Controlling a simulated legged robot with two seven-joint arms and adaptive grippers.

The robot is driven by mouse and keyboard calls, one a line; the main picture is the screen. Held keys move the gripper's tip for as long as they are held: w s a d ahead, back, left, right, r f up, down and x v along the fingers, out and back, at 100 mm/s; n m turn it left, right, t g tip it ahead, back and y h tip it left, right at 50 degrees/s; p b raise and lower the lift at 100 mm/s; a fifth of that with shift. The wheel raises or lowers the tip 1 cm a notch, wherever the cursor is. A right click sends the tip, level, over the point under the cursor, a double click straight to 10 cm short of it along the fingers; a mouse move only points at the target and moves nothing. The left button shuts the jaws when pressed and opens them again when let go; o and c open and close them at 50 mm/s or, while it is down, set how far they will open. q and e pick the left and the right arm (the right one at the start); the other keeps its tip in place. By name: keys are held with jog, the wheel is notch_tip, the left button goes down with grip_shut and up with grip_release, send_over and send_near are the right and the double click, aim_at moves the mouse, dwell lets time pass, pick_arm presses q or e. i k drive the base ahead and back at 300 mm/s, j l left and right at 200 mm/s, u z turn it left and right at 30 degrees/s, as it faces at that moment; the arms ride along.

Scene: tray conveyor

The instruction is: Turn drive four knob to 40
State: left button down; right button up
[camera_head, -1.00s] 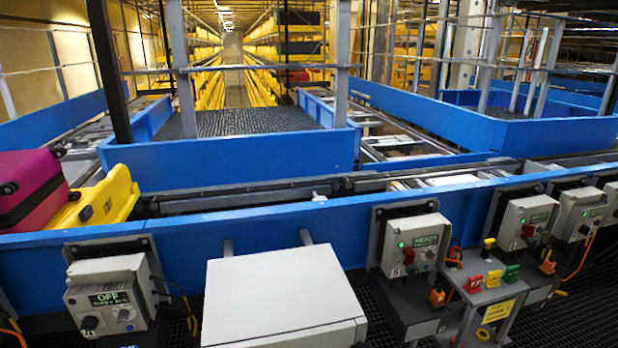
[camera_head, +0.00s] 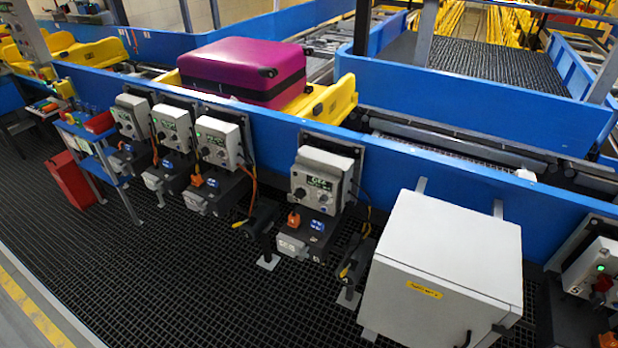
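A row of grey drive control boxes hangs along the blue conveyor side. The nearest one left of the white cabinet (camera_head: 325,178) has a small dark display (camera_head: 319,184) with green text and dark knobs (camera_head: 300,193) below it. The text and any drive number are too small to read surely. More drive boxes stand to its left, one with a green light (camera_head: 217,142), then another (camera_head: 171,127) and another (camera_head: 131,116). One more box (camera_head: 592,270) with a red knob is cut by the right edge. Neither of my grippers is in view.
A white cabinet (camera_head: 447,255) stands out in front of the conveyor at right. A magenta suitcase (camera_head: 243,68) lies in a yellow tray (camera_head: 335,101). A blue stand (camera_head: 95,150) and red bin (camera_head: 74,185) are at left. The dark grating floor (camera_head: 180,265) is open.

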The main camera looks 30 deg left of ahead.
aim_at(323, 199)
jog(key=u, duration=0.9)
